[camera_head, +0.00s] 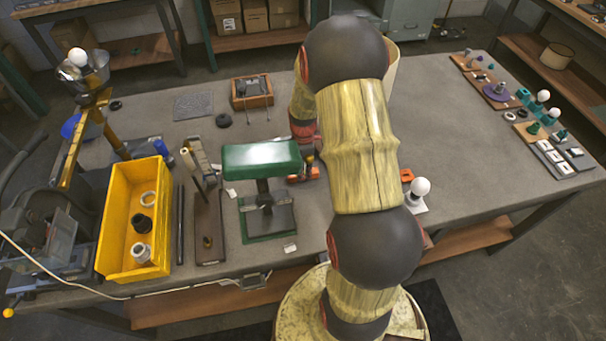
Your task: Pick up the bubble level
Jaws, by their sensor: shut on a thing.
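My gripper (308,159) is at the middle of the workbench, just right of the green-topped stand, and partly hidden by my arm. It points down and is shut on a small orange and dark thing at bench height, which I take to be the bubble level (304,175). The bubble level is small in the picture and its right side is hidden behind my arm. I cannot tell whether it touches the bench.
The green-topped stand (261,157) is close left of my gripper. A yellow bin (119,212) with several parts stands farther left. A white bulb on a base (420,187) is right of my arm. Lamp parts line the right edge; the bench's right middle (450,130) is clear.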

